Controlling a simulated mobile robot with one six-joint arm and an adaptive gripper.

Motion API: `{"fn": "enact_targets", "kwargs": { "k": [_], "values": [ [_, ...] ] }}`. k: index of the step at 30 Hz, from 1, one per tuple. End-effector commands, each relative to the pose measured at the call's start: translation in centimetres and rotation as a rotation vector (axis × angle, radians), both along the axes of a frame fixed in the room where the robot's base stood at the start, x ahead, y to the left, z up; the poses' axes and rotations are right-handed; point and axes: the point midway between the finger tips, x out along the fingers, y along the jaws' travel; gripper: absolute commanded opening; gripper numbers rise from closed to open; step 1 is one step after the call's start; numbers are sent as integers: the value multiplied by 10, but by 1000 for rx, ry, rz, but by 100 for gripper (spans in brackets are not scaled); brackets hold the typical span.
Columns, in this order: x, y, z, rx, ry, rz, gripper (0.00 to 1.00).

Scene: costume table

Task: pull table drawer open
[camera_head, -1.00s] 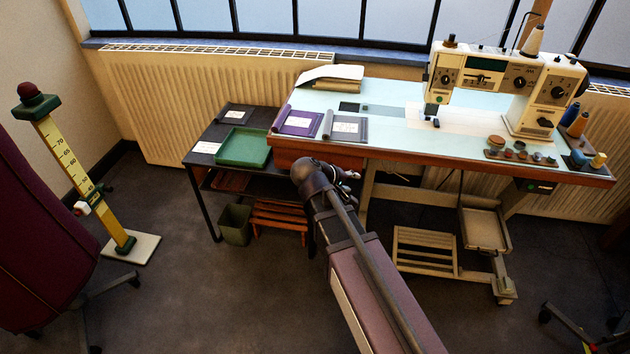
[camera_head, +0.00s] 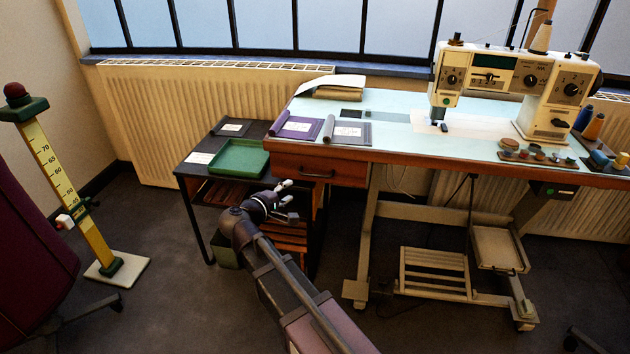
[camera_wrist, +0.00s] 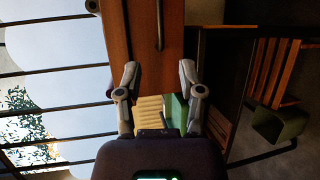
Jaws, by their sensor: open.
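The wooden drawer (camera_head: 345,172) sits under the left end of the sewing table (camera_head: 400,151), its front flush and shut. Its dark bar handle (camera_head: 317,175) is in plain view in the head view. My gripper (camera_head: 287,200) is open and empty, lower and to the left of the handle, apart from it. In the wrist view, which is turned sideways, my two fingers (camera_wrist: 159,76) are spread below the drawer front (camera_wrist: 138,30). The handle (camera_wrist: 160,24) shows beyond the fingertips, between their lines.
A low black side table (camera_head: 188,168) with a green tray (camera_head: 239,158) and slatted shelves stands left of the drawer, close behind my gripper. The sewing machine (camera_head: 510,75) and spools are on the tabletop. Table legs (camera_head: 365,235) stand at the right. Floor in front is open.

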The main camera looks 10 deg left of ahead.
Motion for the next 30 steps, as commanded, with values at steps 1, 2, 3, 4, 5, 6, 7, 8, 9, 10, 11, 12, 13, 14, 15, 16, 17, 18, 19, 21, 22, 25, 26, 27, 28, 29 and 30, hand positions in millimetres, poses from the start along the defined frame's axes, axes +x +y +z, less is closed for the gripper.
{"fn": "enact_targets", "kwargs": {
  "k": [1,2,3,4,5,6,7,8,9,10,11,12,13,14,15,16,17,18,19,21,22,25,26,27,28,29,30],
  "values": [
    [0,0,1,0,0,0,50],
    [0,0,1,0,0,0,50],
    [0,0,1,0,0,0,50],
    [0,0,1,0,0,-1,50],
    [0,0,1,0,1,-1,50],
    [0,-1,1,0,1,-1,50],
    [0,-1,1,0,1,-1,50],
    [0,-1,0,1,0,-1,50],
    [1,-1,0,1,0,-1,50],
    [1,-1,0,1,0,-1,50],
    [2,-1,0,1,0,-2,50],
    [3,-2,0,1,0,-2,50],
    [4,-3,-1,1,0,-2,50],
    [5,-3,-1,1,0,-3,50],
    [7,-4,-2,1,1,-3,50],
    [9,-5,-2,1,1,-3,50],
    [11,-6,-3,1,1,-4,50],
    [14,-8,-3,1,1,-4,50],
    [17,-9,-4,1,1,-3,50],
    [24,-12,-6,1,1,-3,50],
    [27,-15,-7,1,1,-4,50],
    [40,-20,-10,1,1,-4,50],
    [44,-22,-10,1,1,-3,50],
    [49,-26,-12,1,1,-4,50],
    [53,-28,-12,1,1,-5,50],
    [57,-29,-13,1,1,-4,50],
    [63,-32,-15,2,0,-3,50]
  ]
}}
